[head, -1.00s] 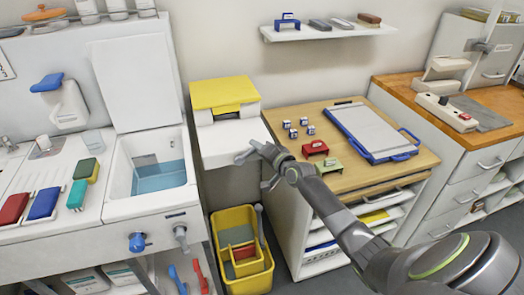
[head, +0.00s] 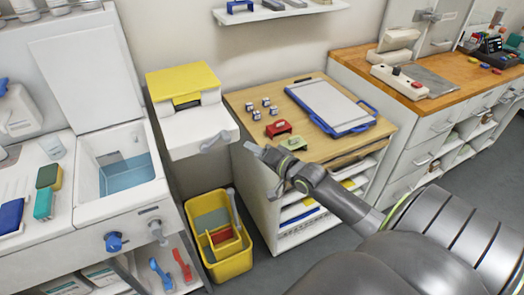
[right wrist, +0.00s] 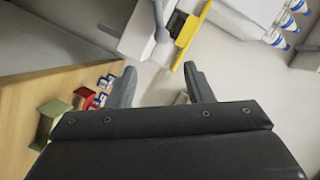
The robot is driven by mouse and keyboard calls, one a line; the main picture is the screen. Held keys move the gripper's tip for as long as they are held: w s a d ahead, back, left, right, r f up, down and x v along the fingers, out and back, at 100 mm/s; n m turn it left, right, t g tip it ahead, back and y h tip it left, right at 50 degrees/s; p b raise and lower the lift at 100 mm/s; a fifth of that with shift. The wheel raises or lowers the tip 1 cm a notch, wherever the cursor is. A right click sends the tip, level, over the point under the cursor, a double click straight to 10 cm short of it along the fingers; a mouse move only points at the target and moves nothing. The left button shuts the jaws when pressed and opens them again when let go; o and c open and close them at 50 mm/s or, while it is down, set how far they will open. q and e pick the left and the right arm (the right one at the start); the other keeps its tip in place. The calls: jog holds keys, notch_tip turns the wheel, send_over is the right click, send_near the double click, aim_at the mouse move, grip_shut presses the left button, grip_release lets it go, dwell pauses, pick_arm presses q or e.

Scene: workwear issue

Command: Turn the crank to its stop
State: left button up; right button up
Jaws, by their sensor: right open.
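A grey crank handle (head: 216,142) sticks out at the front right of a white machine (head: 190,132) with a yellow lid (head: 184,80). In the right wrist view the crank (right wrist: 160,22) shows at the top, beyond the fingertips, beside a yellow part. My right gripper (head: 265,166) is open and empty, just right of the crank in the head view and apart from it. In the right wrist view its two fingers (right wrist: 160,76) are spread, with only floor and wall between them. My left gripper is not in view.
A wooden-topped cabinet (head: 315,152) with a red stand (head: 278,128), a green stand (head: 293,143) and a blue clipboard tray (head: 372,121) lies close behind my right arm. A yellow bucket (head: 231,263) stands below the machine. A sink unit (head: 90,240) is at left.

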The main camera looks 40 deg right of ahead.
jog(key=shift+v, duration=0.9)
jog(key=shift+f, duration=0.1)
dwell(0.3)
jog(key=s+d+f+n+g+h, duration=0.15)
jog(key=s+f, duration=0.35)
jog(key=f, duration=0.5)
jog(key=s+d+f+n+g+h, duration=0.1)
jog(key=s+f+g, duration=0.3)
jog(key=f, duration=0.7)
jog(key=s+d+f+n+g+h, duration=0.15)
jog(key=s+f, duration=0.35)
jog(key=f, duration=0.5)
jog(key=s+a+f+n+g, duration=0.2)
jog(key=s+a+f, duration=0.2)
jog(key=s, duration=0.5)
jog(key=s+a+f+n+g+y, duration=0.1)
jog(key=s+a+f+n+g, duration=0.1)
jog(key=s+f, duration=0.6)
jog(key=s+a+f+n+g, duration=0.2)
jog(key=s+a+f, duration=0.4)
jog(key=s, duration=0.6)
jog(key=shift+s+a+g+y, duration=0.25)
jog(key=shift+a+g+y, duration=0.05)
jog(key=shift+g, duration=0.5)
